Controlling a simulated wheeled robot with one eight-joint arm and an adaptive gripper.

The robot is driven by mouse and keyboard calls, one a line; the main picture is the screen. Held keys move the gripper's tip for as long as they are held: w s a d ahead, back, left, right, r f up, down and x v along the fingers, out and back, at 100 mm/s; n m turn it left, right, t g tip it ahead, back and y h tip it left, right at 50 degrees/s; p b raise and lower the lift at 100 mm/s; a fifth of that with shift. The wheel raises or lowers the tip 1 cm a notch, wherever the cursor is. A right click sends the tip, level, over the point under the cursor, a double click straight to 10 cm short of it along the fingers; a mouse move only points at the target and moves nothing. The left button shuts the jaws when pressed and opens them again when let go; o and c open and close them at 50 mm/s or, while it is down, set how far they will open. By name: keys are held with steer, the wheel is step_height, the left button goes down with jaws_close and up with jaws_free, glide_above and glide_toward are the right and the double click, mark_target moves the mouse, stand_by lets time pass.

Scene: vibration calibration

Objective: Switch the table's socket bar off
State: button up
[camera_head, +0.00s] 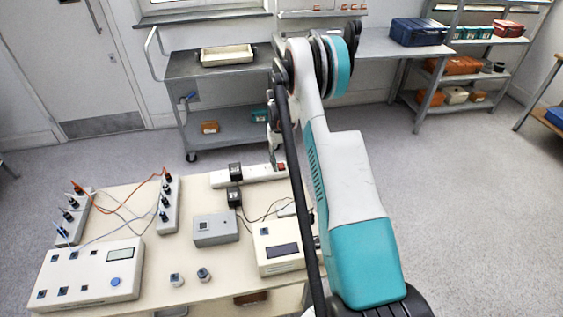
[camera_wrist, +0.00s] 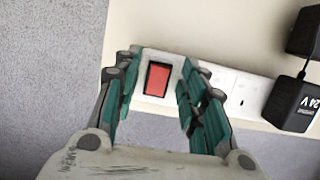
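The white socket bar (camera_head: 222,180) lies along the far edge of the cream table (camera_head: 150,250). Its red rocker switch (camera_head: 281,167) is at the bar's right end in the head view. In the wrist view the red switch (camera_wrist: 158,79) sits in a dark frame on the white bar (camera_wrist: 243,88). Which way the rocker is tilted I cannot tell. My gripper (camera_wrist: 160,82) is open and empty, its teal fingers on either side of the switch in the picture. In the head view my gripper (camera_head: 274,148) is just above the bar's switch end, partly behind my arm.
Black adapters (camera_head: 235,170) are plugged into the bar; one marked 24 V (camera_wrist: 292,101) shows in the wrist view. Grey box (camera_head: 215,229), meter unit (camera_head: 278,247), cabled terminal blocks (camera_head: 169,205) and a large console (camera_head: 88,275) occupy the table. A cart (camera_head: 215,70) stands behind.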

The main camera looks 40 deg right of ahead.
steer(key=v, duration=1.2)
stand_by(0.4)
